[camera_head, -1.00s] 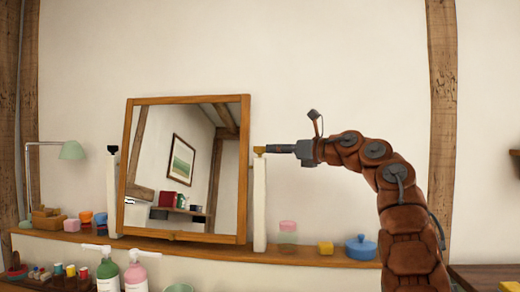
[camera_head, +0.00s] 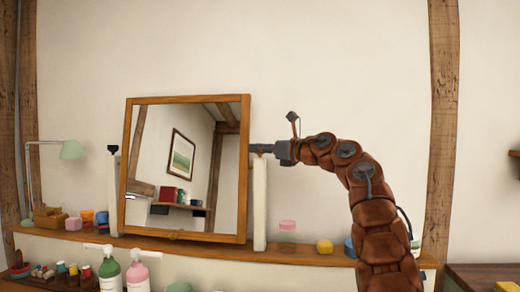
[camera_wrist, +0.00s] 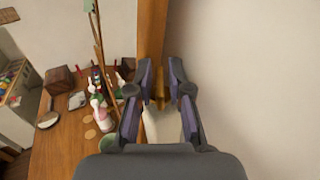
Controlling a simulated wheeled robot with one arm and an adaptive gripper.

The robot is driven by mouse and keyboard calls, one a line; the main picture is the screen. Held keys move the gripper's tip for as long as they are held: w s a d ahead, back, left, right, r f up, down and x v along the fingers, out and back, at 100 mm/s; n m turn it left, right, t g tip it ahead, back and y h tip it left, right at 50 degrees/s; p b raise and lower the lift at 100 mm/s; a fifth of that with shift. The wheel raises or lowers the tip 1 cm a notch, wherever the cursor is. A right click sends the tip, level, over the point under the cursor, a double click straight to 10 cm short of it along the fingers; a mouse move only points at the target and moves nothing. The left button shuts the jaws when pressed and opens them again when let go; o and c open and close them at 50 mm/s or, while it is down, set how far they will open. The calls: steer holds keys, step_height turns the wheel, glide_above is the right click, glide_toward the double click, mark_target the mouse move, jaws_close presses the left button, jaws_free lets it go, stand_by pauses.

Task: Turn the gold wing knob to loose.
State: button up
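The gold wing knob (camera_wrist: 187,90) shows in the wrist view as a small gold piece at my fingertips, atop the white post. My gripper (camera_wrist: 162,82) is around it, with its two fingers apart and a gap between the dark pads. I cannot tell whether either pad touches the knob. In the head view my gripper (camera_head: 255,149) reaches left to the top of the right white post (camera_head: 260,205) and hides the knob. The wood-framed mirror (camera_head: 185,170) leans slightly between the two posts.
A wooden shelf (camera_head: 200,248) runs under the mirror. On it stand a pink-lidded jar (camera_head: 288,227), a yellow block (camera_head: 324,247) and a green lamp (camera_head: 72,150). Pump bottles (camera_head: 137,275) stand in front. The wall above my arm is clear.

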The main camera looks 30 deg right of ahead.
jaws_close()
steer(key=shift+r+n+g+y+p, duration=0.25)
steer(key=shift+n+y+p, duration=0.35)
steer(key=shift+p, duration=0.7)
steer(key=shift+g+y+p, duration=0.25)
steer(key=shift+y+p, duration=0.15)
steer(key=shift+p, duration=0.15)
steer(key=n+g+y+p, duration=0.1)
steer(key=n+y+p, duration=0.1)
steer(key=p, duration=0.3)
steer(key=shift+r+g+y, duration=0.15)
steer(key=shift+g+y, duration=0.15)
steer(key=n+g+y+p, duration=0.1)
steer(key=p, duration=0.3)
steer(key=n+g+y+p, duration=0.1)
steer(key=p, duration=0.2)
steer(key=shift+p, duration=0.3)
steer(key=shift+f+n+g+y+p, duration=0.3)
steer(key=shift+f+y+p, duration=0.1)
steer(key=shift+p, duration=0.2)
